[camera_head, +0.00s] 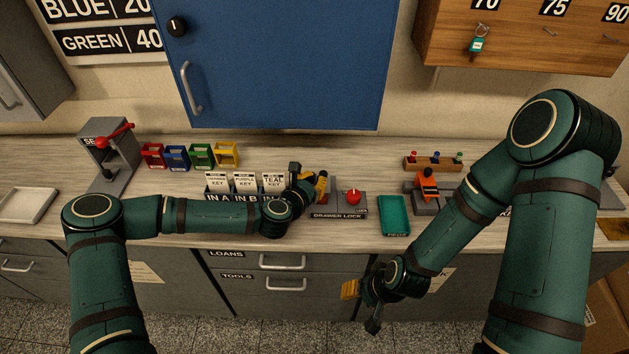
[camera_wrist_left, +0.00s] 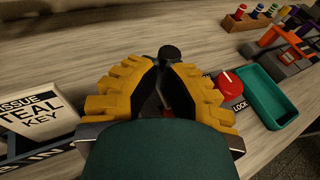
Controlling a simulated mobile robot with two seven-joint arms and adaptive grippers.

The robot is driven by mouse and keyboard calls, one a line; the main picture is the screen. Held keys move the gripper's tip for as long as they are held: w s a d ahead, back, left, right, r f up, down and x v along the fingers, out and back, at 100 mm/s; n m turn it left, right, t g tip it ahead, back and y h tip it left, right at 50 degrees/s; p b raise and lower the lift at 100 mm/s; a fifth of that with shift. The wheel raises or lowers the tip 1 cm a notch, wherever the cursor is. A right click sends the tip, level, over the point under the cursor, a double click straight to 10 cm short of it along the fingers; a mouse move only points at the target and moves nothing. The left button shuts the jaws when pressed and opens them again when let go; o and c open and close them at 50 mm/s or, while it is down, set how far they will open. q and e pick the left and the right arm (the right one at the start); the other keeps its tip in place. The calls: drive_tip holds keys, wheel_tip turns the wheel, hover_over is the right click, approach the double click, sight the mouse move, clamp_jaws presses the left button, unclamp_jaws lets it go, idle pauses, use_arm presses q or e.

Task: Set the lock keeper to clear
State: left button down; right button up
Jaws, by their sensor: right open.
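The grey drawer lock unit stands at the counter's front, with a DRAWER LOCK label (camera_head: 338,215) and a red knob (camera_head: 352,197) on its right part. The red knob also shows in the left wrist view (camera_wrist_left: 225,79), right of my fingers. My left gripper (camera_head: 309,180) is at the unit's left end, which it partly hides. In the left wrist view a black round knob (camera_wrist_left: 170,52) shows at the fingertips; whether they grip it is unclear. The lock keeper's setting cannot be read. My right gripper (camera_head: 361,306) is open and empty in front of the drawers.
A teal tray (camera_head: 394,229) lies right of the lock. The key issue bins with an ISSUE TEAL KEY card (camera_head: 274,181) stand close left of my left gripper. An orange and grey device (camera_head: 427,185) stands behind right. The LOANS and TOOLS drawers (camera_head: 240,267) are below.

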use_arm(q)
drive_tip(key=w+b, duration=0.1)
drive_tip(key=w, duration=0.3)
drive_tip(key=shift+w, duration=0.1)
use_arm(e)
drive_tip(key=shift+s+f, duration=0.2)
drive_tip(key=shift+f, duration=0.3)
